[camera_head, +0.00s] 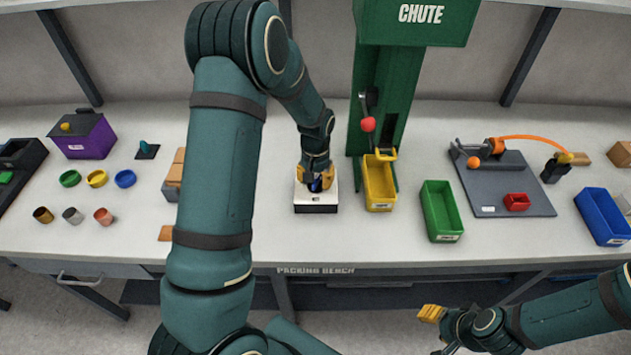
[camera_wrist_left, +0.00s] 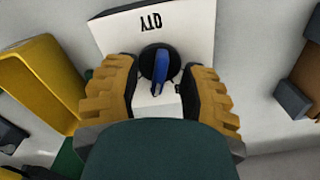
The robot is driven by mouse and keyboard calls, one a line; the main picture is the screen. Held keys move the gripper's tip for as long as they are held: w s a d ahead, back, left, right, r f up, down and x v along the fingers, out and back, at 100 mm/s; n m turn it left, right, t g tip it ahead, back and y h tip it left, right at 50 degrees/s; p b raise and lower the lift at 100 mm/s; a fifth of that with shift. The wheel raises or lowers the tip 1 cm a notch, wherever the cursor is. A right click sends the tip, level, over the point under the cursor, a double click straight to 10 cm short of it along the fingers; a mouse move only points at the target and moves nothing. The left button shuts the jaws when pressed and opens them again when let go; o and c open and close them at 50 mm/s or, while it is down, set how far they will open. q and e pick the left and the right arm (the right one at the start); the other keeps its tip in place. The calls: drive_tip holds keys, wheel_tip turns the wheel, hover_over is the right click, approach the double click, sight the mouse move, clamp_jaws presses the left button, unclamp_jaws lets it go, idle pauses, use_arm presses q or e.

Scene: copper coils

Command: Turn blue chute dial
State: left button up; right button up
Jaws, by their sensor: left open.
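The blue dial (camera_wrist_left: 161,72) stands on a black round base on a white box (camera_wrist_left: 182,30) marked QTY, which appears upside down in the left wrist view. In the head view the white box (camera_head: 316,207) sits on the bench left of the chute, and a bit of the blue dial (camera_head: 315,186) shows between the fingers. My left gripper (camera_wrist_left: 157,92) is open, with one yellow finger on each side of the dial. A gap shows on both sides of the blue grip. In the head view my left gripper (camera_head: 315,174) points down over the box. My right gripper (camera_head: 431,314) is in front of the bench, away from the dial.
The green chute (camera_head: 385,90) stands just right of the dial box, with a red-knobbed lever (camera_head: 368,125) and a yellow bin (camera_head: 379,192) below. A green bin (camera_head: 440,208) stands further right. Small cardboard boxes (camera_head: 173,183) lie left of the dial box, partly behind my left arm.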

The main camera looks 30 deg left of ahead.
use_arm(q)
wheel_tip(320, 180, up, 11)
idle(0.3)
drive_tip(key=shift+s+f, duration=0.1)
drive_tip(key=shift+f, duration=0.1)
use_arm(e)
drive_tip(key=shift+s, duration=0.1)
